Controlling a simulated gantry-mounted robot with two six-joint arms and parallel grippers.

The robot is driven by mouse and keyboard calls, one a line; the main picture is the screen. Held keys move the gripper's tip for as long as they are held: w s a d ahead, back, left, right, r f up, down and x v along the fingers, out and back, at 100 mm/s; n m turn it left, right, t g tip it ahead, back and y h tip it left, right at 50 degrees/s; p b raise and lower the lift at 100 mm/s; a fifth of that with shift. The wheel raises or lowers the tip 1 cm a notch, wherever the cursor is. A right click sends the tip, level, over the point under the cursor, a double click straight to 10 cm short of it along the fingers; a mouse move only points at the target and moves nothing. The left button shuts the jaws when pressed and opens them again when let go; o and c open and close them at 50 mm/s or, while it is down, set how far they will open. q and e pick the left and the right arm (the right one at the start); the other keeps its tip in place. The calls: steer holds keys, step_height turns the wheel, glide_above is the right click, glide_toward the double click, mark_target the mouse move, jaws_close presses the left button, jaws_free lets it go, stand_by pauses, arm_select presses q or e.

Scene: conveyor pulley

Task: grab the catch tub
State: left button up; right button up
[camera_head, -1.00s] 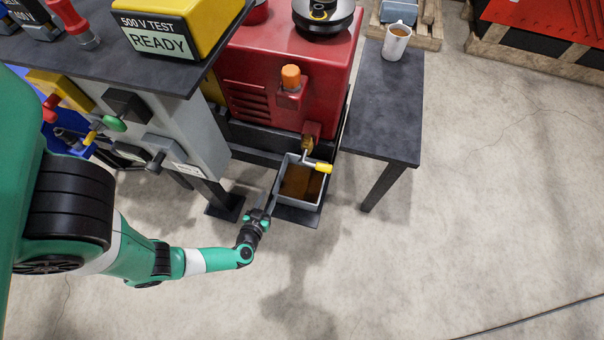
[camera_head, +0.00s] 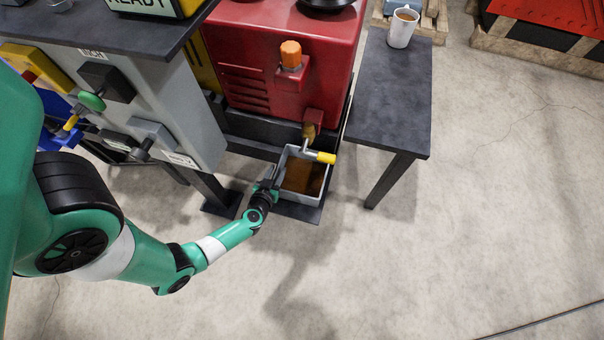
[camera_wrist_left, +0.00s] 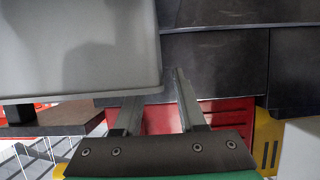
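The catch tub (camera_head: 308,199) is a grey open box holding brown liquid. It sits on a dark tray at the foot of the red machine, under a tap with a yellow handle. My left gripper (camera_head: 270,182) is at the tub's left side in the head view. In the left wrist view, the gripper (camera_wrist_left: 157,100) has its two fingers spread. The tub's smooth grey wall (camera_wrist_left: 85,45) fills the upper left there and hides one fingertip; the other finger shows just past the tub's corner. I cannot tell whether they touch. My right gripper is not in view.
The yellow-handled tap (camera_head: 320,157) overhangs the tub's back. The red machine (camera_head: 275,60) stands behind it. A dark side table (camera_head: 390,100) with a mug (camera_head: 402,28) is to the right, and a grey test bench (camera_head: 165,110) to the left. The floor in front is clear.

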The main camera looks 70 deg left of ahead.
arm_select(q)
steer(key=shift+x, duration=1.1)
steer(key=shift+s+d, duration=0.1)
steer(key=shift+c, duration=0.9)
jaws_close()
